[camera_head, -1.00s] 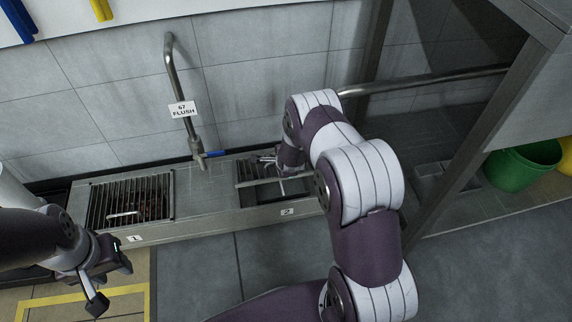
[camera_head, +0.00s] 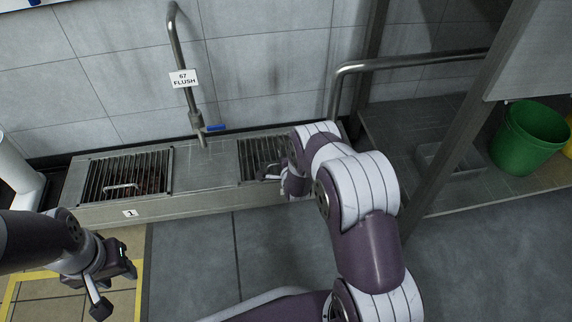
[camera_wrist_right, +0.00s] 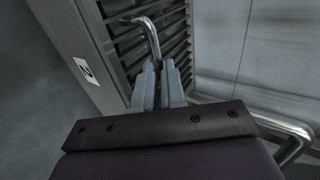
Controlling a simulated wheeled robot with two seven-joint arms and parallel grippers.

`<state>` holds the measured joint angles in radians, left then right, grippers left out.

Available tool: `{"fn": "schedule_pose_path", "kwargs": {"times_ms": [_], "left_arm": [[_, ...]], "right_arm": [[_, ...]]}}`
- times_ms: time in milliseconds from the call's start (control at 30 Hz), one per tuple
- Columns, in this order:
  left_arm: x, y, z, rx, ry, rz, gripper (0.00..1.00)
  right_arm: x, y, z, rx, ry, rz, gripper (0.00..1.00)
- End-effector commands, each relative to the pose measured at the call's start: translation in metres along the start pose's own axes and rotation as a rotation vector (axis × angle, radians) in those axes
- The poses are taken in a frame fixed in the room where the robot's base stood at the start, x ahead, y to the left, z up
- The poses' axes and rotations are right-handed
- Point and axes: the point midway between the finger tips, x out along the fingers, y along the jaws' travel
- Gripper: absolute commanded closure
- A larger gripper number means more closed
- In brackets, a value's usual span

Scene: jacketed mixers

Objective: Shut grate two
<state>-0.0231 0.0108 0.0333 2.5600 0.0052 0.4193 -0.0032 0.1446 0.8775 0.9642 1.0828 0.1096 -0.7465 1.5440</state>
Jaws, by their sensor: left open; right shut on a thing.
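Grate two (camera_head: 255,152) is a slatted metal grate in the right part of the steel bench. It looks about level with the bench top in the head view, but my right arm covers its right side. My right gripper (camera_head: 272,173) is at its front part. In the right wrist view, my right gripper (camera_wrist_right: 160,70) is shut on the grate's bent metal handle (camera_wrist_right: 150,35), with the slats (camera_wrist_right: 178,48) behind. The label 2 (camera_wrist_right: 86,71) shows beside it. My left gripper (camera_head: 115,289) is open and empty at the lower left, away from the grates.
Grate one (camera_head: 130,172) lies in the bench at left, above label 1 (camera_head: 130,213). A flush pipe (camera_head: 183,55) with a blue-handled tap (camera_head: 215,127) stands behind the bench. A metal rail (camera_head: 410,62), post and green bucket (camera_head: 530,138) are at right.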

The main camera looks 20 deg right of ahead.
Motion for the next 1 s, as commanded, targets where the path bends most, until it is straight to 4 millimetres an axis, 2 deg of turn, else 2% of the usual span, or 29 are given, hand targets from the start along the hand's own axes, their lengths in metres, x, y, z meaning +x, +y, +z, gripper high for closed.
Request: {"fn": "schedule_pose_path", "kwargs": {"times_ms": [33,433,500,533,733,867,1000], "left_arm": [[0.003,0.000,0.000,0.000,0.000,0.000,0.57],[0.004,0.000,0.001,0.000,0.000,0.000,0.57],[0.004,0.000,0.001,0.000,0.000,0.000,0.57],[0.004,0.000,0.001,0.000,0.000,0.000,0.57],[0.003,0.000,0.000,0.000,0.000,0.000,0.57],[-0.015,0.000,-0.002,0.000,0.000,0.000,0.57],[-0.046,0.000,-0.006,0.000,0.000,0.000,0.57]], "right_arm": [[-0.001,0.024,-0.002,-0.001,0.003,0.048,1.00],[-0.002,0.028,-0.002,-0.002,0.002,0.054,1.00],[-0.002,0.029,-0.002,-0.002,0.002,0.054,0.70],[-0.002,0.029,-0.002,-0.002,0.002,0.054,0.64],[-0.003,0.027,-0.002,-0.002,0.002,0.054,0.64],[-0.023,0.020,-0.001,-0.002,0.002,0.053,0.64],[-0.063,0.010,-0.001,-0.004,0.002,0.042,0.64]]}}
